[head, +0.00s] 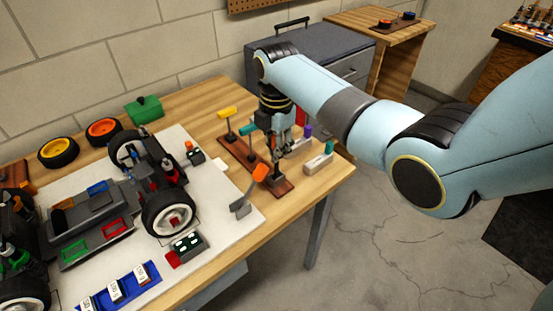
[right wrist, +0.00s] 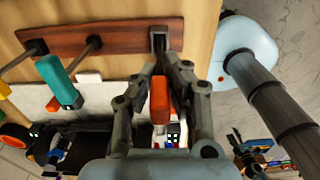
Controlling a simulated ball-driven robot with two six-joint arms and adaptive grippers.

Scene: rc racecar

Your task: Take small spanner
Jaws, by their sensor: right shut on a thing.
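My right gripper (head: 276,160) reaches down over the right end of the brown tool rack (head: 235,153). In the right wrist view the gripper (right wrist: 168,75) is shut on an orange-handled tool (right wrist: 160,102), at the rack's end post. The orange handle (head: 260,173) shows in the head view just in front of the fingers. I cannot tell from its shape whether it is the small spanner; its working end is unclear. A teal-handled tool (head: 247,128) and a yellow-handled tool (head: 227,113) stand farther along the rack. My left gripper is not in view.
A partly built RC car (head: 100,205) lies on the white mat (head: 215,213), left of the rack. A light holder (head: 318,163) with a teal-handled tool stands to the right. The table's right edge is close.

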